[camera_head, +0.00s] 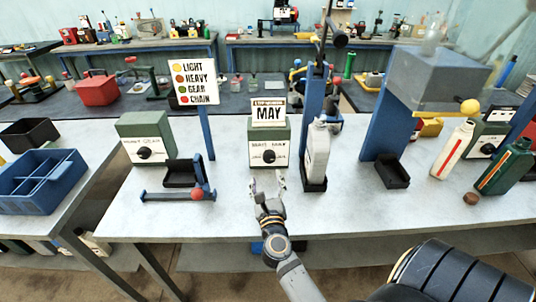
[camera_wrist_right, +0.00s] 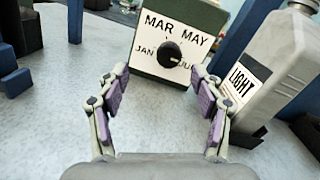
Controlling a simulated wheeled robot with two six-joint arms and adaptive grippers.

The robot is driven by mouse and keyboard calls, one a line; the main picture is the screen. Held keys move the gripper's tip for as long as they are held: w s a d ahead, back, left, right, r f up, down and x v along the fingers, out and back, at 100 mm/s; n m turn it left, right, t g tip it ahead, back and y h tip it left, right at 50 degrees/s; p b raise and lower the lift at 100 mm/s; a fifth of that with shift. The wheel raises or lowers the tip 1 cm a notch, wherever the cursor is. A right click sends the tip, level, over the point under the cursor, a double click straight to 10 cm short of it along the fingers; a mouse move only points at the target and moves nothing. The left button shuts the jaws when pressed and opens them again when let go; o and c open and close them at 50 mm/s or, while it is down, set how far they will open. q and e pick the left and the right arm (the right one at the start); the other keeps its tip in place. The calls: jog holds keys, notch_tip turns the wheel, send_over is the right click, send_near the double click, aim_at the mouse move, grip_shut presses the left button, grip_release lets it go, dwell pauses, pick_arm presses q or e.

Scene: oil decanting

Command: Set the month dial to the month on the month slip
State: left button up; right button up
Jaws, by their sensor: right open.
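The month dial box (camera_head: 283,134) is green with a white face and stands on the table; it also shows in the right wrist view (camera_wrist_right: 150,68). Its round black knob (camera_wrist_right: 168,55) sits low on the face, with MAR and MAY above, JAN at left and JUL at right. A white mark on the knob seems to face right, toward JUL. The month slip (camera_head: 268,113) on top of the box reads MAY. My right gripper (camera_head: 267,182) is open and empty in front of the dial; its purple-padded fingers (camera_wrist_right: 158,95) are spread below the knob, apart from it. My left gripper is out of view.
A grey bottle (camera_head: 317,155) labelled LIGHT stands in a holder by a blue post, close right of the dial. A black tray (camera_head: 184,173) and a blue bar with a red knob (camera_head: 197,193) lie left. Another green dial box (camera_head: 148,132) stands farther left.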

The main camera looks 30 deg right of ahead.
aim_at(270, 160)
jog(key=shift+w+d+f+m+g+h, duration=0.15)
jog(key=shift+d+f+m+g+h, duration=0.25)
jog(key=shift+d+f+m+g, duration=0.5)
jog(key=shift+d+m, duration=0.1)
jog(key=shift+m, duration=0.2)
jog(key=shift+w+r+t, duration=0.3)
jog(key=shift+r, duration=0.1)
jog(key=p+x, duration=0.1)
jog(key=x, duration=0.2)
jog(key=shift+d+r, duration=0.1)
jog(key=shift+r, duration=0.05)
jog(key=x, duration=0.5)
jog(key=shift+d+f+p, duration=0.1)
jog(key=shift+f+p, duration=0.2)
jog(key=shift+p, duration=0.05)
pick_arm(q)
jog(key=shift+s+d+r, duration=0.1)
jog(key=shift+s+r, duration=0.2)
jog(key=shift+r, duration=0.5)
pick_arm(e)
jog(key=shift+w+d, duration=0.3)
jog(key=shift+w, duration=0.3)
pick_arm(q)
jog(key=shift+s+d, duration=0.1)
pick_arm(e)
jog(key=c, duration=1.1)
